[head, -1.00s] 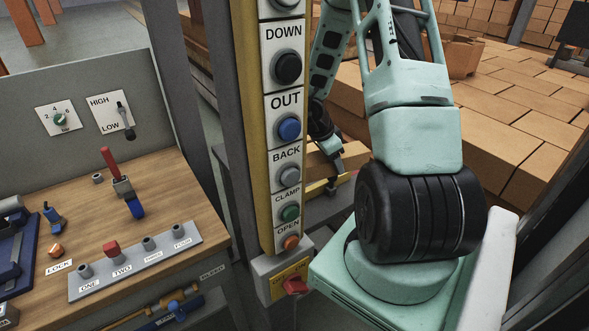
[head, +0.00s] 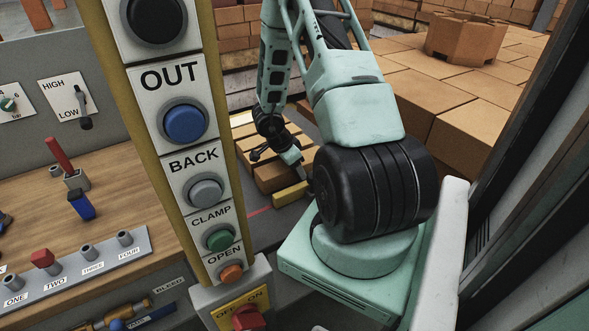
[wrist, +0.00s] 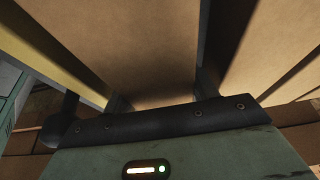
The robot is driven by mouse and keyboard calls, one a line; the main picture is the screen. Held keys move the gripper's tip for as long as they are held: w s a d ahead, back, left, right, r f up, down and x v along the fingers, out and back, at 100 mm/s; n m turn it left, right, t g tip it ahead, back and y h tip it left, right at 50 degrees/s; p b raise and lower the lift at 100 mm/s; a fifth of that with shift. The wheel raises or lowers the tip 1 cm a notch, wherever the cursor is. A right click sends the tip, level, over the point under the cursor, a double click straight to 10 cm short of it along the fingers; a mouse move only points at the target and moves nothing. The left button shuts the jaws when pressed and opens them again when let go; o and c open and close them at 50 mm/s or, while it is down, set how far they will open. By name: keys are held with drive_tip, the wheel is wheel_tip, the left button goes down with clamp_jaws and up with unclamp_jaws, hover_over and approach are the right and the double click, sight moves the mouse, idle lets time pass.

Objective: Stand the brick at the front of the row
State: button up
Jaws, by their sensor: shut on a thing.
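My gripper (head: 297,166) is at the end of the lowered arm, beside a short row of tan bricks (head: 262,142). In the wrist view, the two dark fingers of my gripper (wrist: 163,100) are on either side of a broad tan brick (wrist: 145,45), shut on it. In the head view, the nearest brick (head: 270,179) lies at the fingers; its far side is partly hidden by the gripper. Another brick (wrist: 275,50) stands to the right in the wrist view, across a dark gap. Whether the held brick touches its support cannot be told.
A yellow bar (head: 291,194) lies just in front of the bricks. A yellow-edged button column (head: 185,122) stands close at left, before a wooden workbench (head: 100,207). Large stacks of bricks (head: 450,90) fill the back right. A dark post (head: 530,130) is at right.

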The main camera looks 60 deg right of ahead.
drive_tip(key=shift+f, duration=0.3)
drive_tip(key=o, duration=1.2)
drive_tip(key=shift+c, duration=0.2)
drive_tip(key=p+v, duration=0.2)
drive_tip(key=v, duration=0.9)
drive_tip(key=shift+a+r, duration=0.1)
drive_tip(key=shift+r, duration=0.2)
drive_tip(key=shift+a+r, duration=0.15)
drive_tip(key=shift+r, duration=0.1)
